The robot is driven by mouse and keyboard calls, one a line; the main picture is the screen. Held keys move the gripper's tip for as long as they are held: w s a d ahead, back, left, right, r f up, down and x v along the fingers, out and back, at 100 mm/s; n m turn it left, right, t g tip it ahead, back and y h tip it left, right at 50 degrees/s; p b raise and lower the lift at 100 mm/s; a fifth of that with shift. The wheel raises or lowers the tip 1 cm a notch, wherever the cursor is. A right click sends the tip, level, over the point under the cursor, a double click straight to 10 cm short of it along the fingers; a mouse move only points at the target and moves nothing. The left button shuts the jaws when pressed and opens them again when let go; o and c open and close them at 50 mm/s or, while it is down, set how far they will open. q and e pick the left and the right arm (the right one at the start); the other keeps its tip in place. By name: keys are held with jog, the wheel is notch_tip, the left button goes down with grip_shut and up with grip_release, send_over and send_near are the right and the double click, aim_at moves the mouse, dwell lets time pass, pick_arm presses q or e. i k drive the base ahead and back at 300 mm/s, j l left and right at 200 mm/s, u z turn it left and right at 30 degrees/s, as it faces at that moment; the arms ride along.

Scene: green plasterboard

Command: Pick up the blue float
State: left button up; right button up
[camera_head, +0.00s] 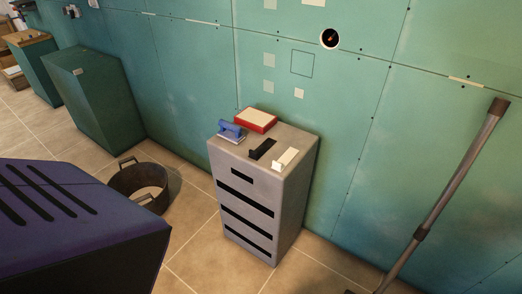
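The blue float (231,131) lies on top of a grey drawer cabinet (252,185), near its left corner. It has a blue handle over a paler flat base. Neither my left nor my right gripper shows in this view. Nothing touches the float from above.
A red-and-white block (256,120), a black tool (263,148) and a white tool (286,158) share the cabinet top. A dark tub (138,185) stands left on the tiled floor. A purple slotted box (75,225) fills the lower left. A long pole (448,190) leans right.

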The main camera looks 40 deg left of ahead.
aim_at(229, 132)
jog(key=u, duration=1.4)
